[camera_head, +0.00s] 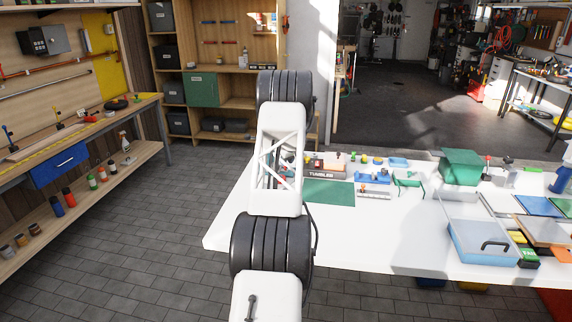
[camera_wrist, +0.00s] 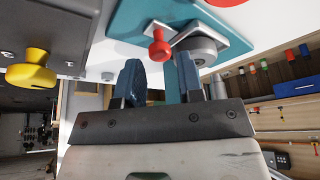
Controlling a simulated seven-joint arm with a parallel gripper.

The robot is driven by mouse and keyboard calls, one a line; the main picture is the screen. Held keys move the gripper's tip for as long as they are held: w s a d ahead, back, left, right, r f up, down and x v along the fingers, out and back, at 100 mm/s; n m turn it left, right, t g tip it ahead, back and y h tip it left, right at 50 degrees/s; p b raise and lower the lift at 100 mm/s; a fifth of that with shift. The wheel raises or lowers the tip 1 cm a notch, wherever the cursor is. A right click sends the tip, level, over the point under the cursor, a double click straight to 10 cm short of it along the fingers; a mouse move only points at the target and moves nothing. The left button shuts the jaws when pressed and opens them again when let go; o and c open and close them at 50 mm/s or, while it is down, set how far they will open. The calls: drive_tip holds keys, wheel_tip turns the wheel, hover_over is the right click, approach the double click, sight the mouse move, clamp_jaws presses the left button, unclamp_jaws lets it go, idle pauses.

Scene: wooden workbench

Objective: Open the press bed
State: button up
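In the wrist view my gripper (camera_wrist: 160,82) shows two blue fingers standing apart, with nothing clearly held between them. Just beyond the fingertips is a teal plate (camera_wrist: 125,22) with a red knob (camera_wrist: 159,48) and a grey round part (camera_wrist: 197,50) mounted on it. A teal strip shows behind the right finger. I cannot tell for certain which thing is the press bed. In the head view my arm hides the gripper and part of the bench's left side.
A dark box with a yellow knob (camera_wrist: 31,76) is at the wrist view's left. The white bench (camera_head: 370,240) holds a TUMBLER box (camera_head: 322,172), a blue fixture (camera_head: 373,177), a green bin (camera_head: 461,166) and a clear blue-rimmed box (camera_head: 484,243). The bench's front middle is clear.

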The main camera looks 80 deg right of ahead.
drive_tip(key=shift+v, duration=2.8)
drive_tip(key=shift+c, duration=0.2)
drive_tip(key=shift+w+a, duration=0.1)
drive_tip(key=shift+a, duration=0.1)
clamp_jaws()
drive_tip(key=w+a+r+m+g+h, duration=0.1)
drive_tip(key=w+a+m+g+h, duration=0.2)
drive_tip(key=w+g, duration=0.3)
drive_tip(key=shift+w+a+r+m, duration=0.35)
drive_tip(key=shift+w+a+m, duration=0.3)
drive_tip(key=shift+m, duration=0.25)
drive_tip(key=shift+s, duration=0.1)
